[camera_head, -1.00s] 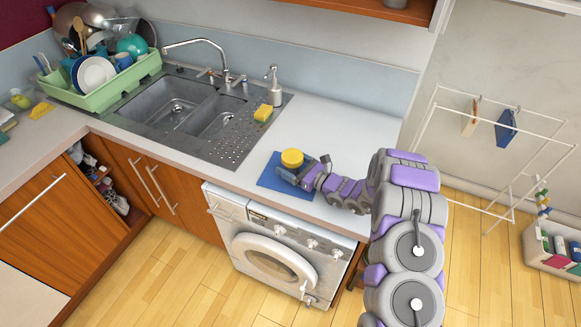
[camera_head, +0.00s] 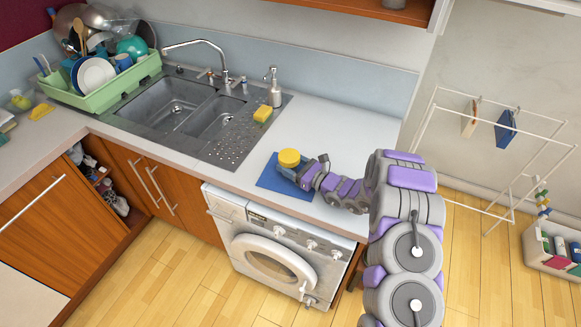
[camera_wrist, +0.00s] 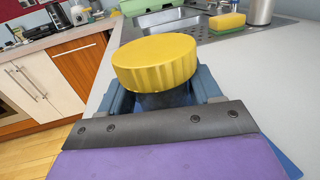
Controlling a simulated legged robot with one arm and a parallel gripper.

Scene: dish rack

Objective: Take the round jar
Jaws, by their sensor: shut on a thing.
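The round jar (camera_head: 289,157) has a yellow ribbed lid and a dark body below it. In the head view it is over the blue mat (camera_head: 268,181) on the counter. My gripper (camera_head: 294,172) comes in from the right and is shut on the jar. In the wrist view the jar's yellow lid (camera_wrist: 156,62) stands upright between the two blue-grey fingers of my gripper (camera_wrist: 163,95). Most of the jar's body is hidden behind my gripper. I cannot tell whether its base touches the mat.
The steel sink (camera_head: 190,112) lies left of the mat, with a yellow sponge (camera_head: 262,114) and a soap dispenser (camera_head: 274,88) at its right. A green dish rack (camera_head: 108,88) with dishes stands beyond. The counter (camera_head: 335,132) behind my gripper is clear.

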